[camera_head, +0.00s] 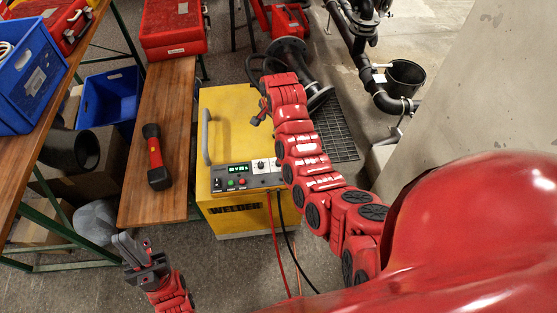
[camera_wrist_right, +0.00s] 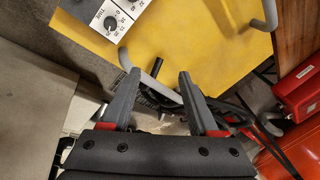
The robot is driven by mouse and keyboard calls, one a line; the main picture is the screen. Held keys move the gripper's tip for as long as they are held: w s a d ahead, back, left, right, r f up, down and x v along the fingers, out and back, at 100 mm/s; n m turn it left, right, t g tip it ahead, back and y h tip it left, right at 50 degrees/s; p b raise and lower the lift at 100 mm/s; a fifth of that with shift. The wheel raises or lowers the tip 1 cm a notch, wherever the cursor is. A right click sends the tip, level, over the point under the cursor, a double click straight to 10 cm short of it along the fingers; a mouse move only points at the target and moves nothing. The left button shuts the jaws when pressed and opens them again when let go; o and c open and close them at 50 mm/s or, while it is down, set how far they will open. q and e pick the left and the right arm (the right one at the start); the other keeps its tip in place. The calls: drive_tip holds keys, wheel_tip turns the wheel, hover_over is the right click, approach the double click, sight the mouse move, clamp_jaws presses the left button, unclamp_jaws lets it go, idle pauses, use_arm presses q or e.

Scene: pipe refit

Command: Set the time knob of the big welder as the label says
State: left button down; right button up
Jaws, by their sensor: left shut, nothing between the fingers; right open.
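The big yellow welder (camera_head: 232,125) stands on the floor in the middle of the head view, with a grey handle on its left side. Its control panel (camera_head: 250,180) has a lit green display, small buttons and the time knob (camera_head: 262,165). In the right wrist view the dark time knob (camera_wrist_right: 110,22) sits on a white numbered scale at the upper left; its exact setting is too small to read. My right gripper (camera_wrist_right: 157,92) is open and empty, apart from the knob. My left gripper (camera_head: 128,246) is shut and empty, low at the left. I cannot make out the label.
A wooden bench (camera_head: 160,110) left of the welder bears a red and black tool (camera_head: 155,157) and red cases (camera_head: 172,27). Blue crates (camera_head: 30,75) are further left. Pipes (camera_head: 385,100) and a black bucket (camera_head: 406,78) stand at right. Cables run from the welder's front.

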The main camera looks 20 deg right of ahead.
drive_tip(key=s+r+m+g, duration=0.1)
drive_tip(key=s+r+g, duration=0.15)
drive_tip(key=s, duration=0.35)
drive_tip(key=shift+g, duration=0.45)
drive_tip(key=f+b, duration=0.1)
drive_tip(key=f, duration=0.4)
drive_tip(key=f+b, duration=0.1)
drive_tip(key=f, duration=0.4)
drive_tip(key=f+b, duration=0.1)
drive_tip(key=f, duration=0.5)
drive_tip(key=shift+d, duration=0.25)
drive_tip(key=shift+f+b, duration=0.4)
drive_tip(key=shift+f, duration=0.3)
drive_tip(key=shift+c, duration=0.2)
clamp_jaws()
